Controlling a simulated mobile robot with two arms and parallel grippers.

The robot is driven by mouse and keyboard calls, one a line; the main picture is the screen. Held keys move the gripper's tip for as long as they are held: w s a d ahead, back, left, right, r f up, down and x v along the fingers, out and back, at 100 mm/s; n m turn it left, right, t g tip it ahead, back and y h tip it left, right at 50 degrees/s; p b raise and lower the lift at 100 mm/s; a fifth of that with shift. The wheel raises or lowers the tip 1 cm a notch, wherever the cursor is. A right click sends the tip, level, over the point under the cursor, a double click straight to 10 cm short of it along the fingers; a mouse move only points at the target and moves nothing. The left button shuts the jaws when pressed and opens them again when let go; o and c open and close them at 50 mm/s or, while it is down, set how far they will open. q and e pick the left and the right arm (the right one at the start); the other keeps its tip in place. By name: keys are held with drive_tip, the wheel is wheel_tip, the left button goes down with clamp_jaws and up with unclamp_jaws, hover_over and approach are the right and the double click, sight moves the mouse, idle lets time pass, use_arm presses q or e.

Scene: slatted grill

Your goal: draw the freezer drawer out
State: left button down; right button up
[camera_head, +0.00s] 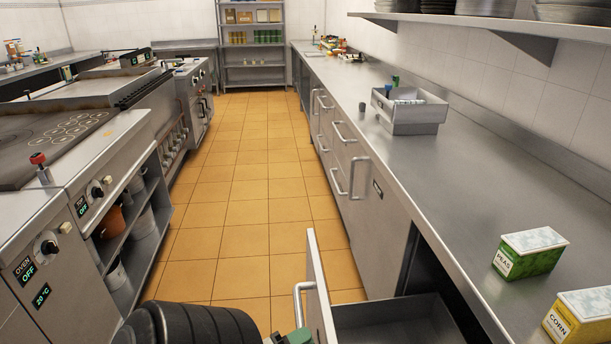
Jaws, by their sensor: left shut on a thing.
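The freezer drawer (318,285) stands drawn out from the right-hand counter at the bottom of the head view. Its grey inside (385,312) shows and the visible part looks empty. Its bar handle (297,305) is on the front panel's left face. My left arm comes in at the bottom edge as a black ribbed link. My left gripper (292,337) is at the lower part of the handle and shut on it. Most of the gripper is cut off by the frame's lower edge. My right gripper is not in view.
A peas box (529,253) and a corn box (582,318) stand on the right counter (440,180). A metal tray (409,112) stands further back. Closed drawers with handles line the cabinet. The grill range (60,140) is on the left. The tiled aisle (248,185) between is clear.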

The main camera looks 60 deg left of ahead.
use_arm(q)
drive_tip(key=c, duration=1)
unclamp_jaws()
drive_tip(key=shift+o, duration=0.2)
drive_tip(key=s+f+b, duration=0.2)
drive_tip(key=s, duration=0.8)
drive_tip(key=shift+s, duration=0.35)
